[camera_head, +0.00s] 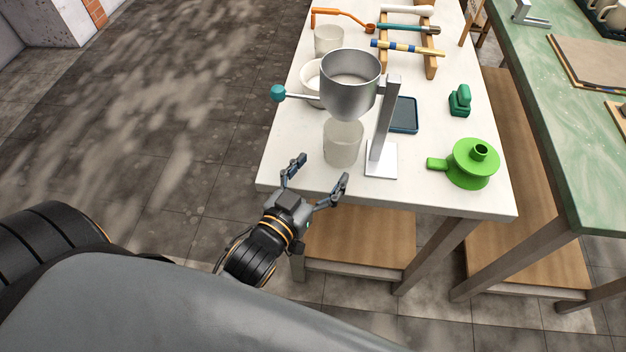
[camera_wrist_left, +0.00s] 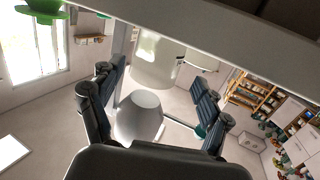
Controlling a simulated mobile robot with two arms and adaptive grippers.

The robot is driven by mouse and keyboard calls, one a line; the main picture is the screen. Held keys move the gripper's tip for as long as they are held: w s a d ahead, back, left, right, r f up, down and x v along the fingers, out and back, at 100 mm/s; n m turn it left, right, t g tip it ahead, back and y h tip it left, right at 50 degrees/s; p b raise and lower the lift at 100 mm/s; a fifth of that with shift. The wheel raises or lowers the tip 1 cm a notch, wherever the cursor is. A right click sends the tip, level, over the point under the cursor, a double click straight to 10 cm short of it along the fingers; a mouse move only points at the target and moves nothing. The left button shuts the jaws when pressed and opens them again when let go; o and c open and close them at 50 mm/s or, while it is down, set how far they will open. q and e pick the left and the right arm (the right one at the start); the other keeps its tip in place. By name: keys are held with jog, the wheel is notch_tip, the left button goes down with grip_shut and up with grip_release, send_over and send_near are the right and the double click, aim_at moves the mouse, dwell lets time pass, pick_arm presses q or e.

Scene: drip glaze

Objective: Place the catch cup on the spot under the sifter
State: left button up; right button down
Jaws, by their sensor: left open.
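The catch cup (camera_head: 343,144), a pale translucent cup, stands upright on the white table, left of the sifter stand's foot. The sifter (camera_head: 350,92), a metal bowl with a teal-knobbed lever, hangs above it on a grey post (camera_head: 386,115). The bowl hides part of the cup's rim, and I cannot tell whether the cup is centred below. My left gripper (camera_head: 320,170) is open and empty at the table's front edge, in front of the cup and apart from it. In the inverted left wrist view the cup (camera_wrist_left: 158,62) and sifter (camera_wrist_left: 140,115) show between the spread fingers (camera_wrist_left: 153,98).
A green funnel-like piece (camera_head: 472,163) is right of the stand. A dark blue tray (camera_head: 404,115) and a green block (camera_head: 460,101) lie behind. Another pale cup (camera_head: 328,38), a white bowl (camera_head: 310,76) and a brush rack (camera_head: 431,62) are farther back. The front left corner is clear.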

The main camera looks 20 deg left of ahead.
pick_arm(q)
jog(key=shift+s+a+r, duration=0.1)
jog(key=shift+s, duration=0.6)
jog(key=shift+s+a+r, duration=0.1)
jog(key=shift+s, duration=0.6)
jog(key=shift+f, duration=0.1)
